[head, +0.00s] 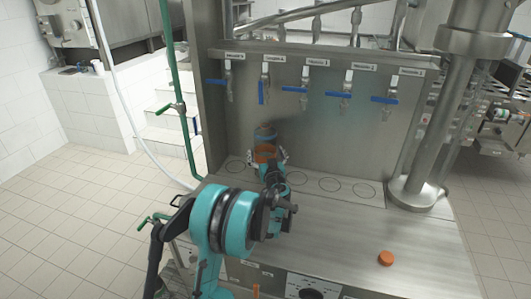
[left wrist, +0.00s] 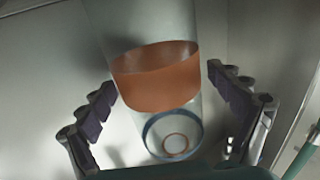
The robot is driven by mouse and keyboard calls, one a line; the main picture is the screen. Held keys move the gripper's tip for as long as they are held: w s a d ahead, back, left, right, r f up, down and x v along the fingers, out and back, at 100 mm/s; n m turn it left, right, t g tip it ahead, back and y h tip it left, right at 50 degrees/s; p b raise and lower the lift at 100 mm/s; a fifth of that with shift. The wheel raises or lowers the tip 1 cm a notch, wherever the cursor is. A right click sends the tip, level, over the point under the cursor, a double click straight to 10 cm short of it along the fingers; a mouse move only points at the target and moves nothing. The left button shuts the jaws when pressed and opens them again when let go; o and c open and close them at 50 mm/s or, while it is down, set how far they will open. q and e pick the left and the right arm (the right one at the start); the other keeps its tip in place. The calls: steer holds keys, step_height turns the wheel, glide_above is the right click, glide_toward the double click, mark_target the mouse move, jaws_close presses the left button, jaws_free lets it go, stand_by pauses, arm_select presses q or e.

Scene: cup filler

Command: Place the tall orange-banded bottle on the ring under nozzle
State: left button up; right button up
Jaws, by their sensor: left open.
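The tall clear bottle with an orange band (head: 265,151) appears upright at the back of the steel counter, below the second nozzle from the left (head: 264,85). My left gripper (head: 268,158) is around its lower part. In the left wrist view the orange band (left wrist: 157,78) and a blue-rimmed round end (left wrist: 172,135) show between the two fingers. The fingers (left wrist: 160,88) are spread, with visible gaps on both sides of the bottle. My arm hides the bottle's base and the ring there in the head view. My right gripper is not in view.
Rings (head: 330,184) are marked along the back ledge, right and left of my gripper. Several blue-handled nozzles (head: 339,95) hang above. An orange cap (head: 386,258) lies on the front right of the counter. A thick steel post (head: 447,130) stands at the right.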

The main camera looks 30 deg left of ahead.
arm_select(q)
steer(key=s+d+m+g+h, duration=0.1)
steer(key=s+d+g+h, duration=0.1)
steer(key=s+d, duration=0.4)
steer(key=s+d+f+m+g+h+p, duration=0.1)
steer(key=s+d, duration=0.6)
steer(key=s, duration=0.7)
steer(key=s+d+m+g+h+p, duration=0.1)
steer(key=s+d+h, duration=0.3)
steer(key=s, duration=0.6)
steer(key=shift+s+d+f+m+g+h, duration=0.1)
steer(key=shift+s+d+m+g+h, duration=0.05)
steer(key=shift+d+m+g, duration=0.4)
steer(key=shift+s+d+f+m+g+h, duration=0.15)
steer(key=shift+d+m+g, duration=0.2)
steer(key=shift+d, duration=0.25)
steer(key=s+d+f+m+g+h, duration=0.1)
steer(key=s+d+f+m+h, duration=0.1)
steer(key=s+d, duration=0.6)
steer(key=shift+f+m+h, duration=0.2)
steer(key=shift+m+h, duration=0.4)
steer(key=shift+h, duration=0.4)
